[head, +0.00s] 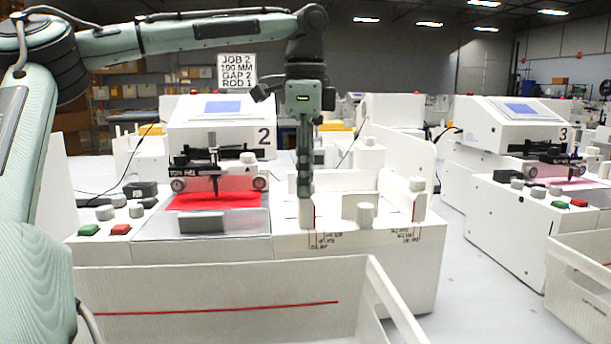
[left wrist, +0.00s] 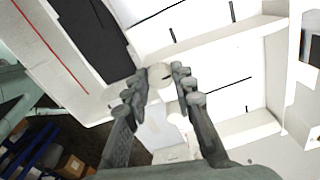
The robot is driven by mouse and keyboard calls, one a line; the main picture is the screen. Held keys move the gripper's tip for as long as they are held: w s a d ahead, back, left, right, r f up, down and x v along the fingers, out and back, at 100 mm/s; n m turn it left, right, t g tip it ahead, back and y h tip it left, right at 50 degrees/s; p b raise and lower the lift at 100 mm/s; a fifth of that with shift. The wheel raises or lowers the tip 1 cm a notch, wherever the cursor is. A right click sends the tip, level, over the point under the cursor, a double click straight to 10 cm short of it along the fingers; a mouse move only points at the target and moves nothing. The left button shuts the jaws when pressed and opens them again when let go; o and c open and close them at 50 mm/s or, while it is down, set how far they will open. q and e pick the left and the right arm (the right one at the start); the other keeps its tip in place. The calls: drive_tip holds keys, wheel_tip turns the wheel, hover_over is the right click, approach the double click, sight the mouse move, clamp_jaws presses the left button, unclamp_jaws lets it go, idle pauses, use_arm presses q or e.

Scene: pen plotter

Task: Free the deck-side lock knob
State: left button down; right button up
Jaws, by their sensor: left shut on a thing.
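My left gripper (head: 305,192) points straight down at the left side of the white deck (head: 338,240) right of the red sheet on machine 2. In the left wrist view its fingers (left wrist: 160,88) are shut on a pale round lock knob (left wrist: 159,72) with a dark mark on its edge. In the head view the fingers hide this knob. Other grey knobs stand on the deck, one on a block at the front middle (head: 365,214) and one on the right rail (head: 417,184). My right gripper is not in view.
A white open bin (head: 230,285) with a red line stands in front of machine 2. The pen carriage (head: 216,180) sits over the red sheet (head: 222,201). Green (head: 88,230) and red (head: 121,229) buttons are at the left. Machine 3 (head: 520,130) stands at the right.

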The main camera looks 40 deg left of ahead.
use_arm(q)
drive_tip(key=shift+n, duration=0.3)
drive_tip(key=n, duration=0.3)
drive_tip(key=shift+n, duration=0.4)
drive_tip(key=n, duration=0.4)
drive_tip(key=shift+n, duration=0.3)
drive_tip(key=n, duration=0.8)
drive_tip(key=shift+n, duration=0.6)
drive_tip(key=c, duration=1.3)
unclamp_jaws()
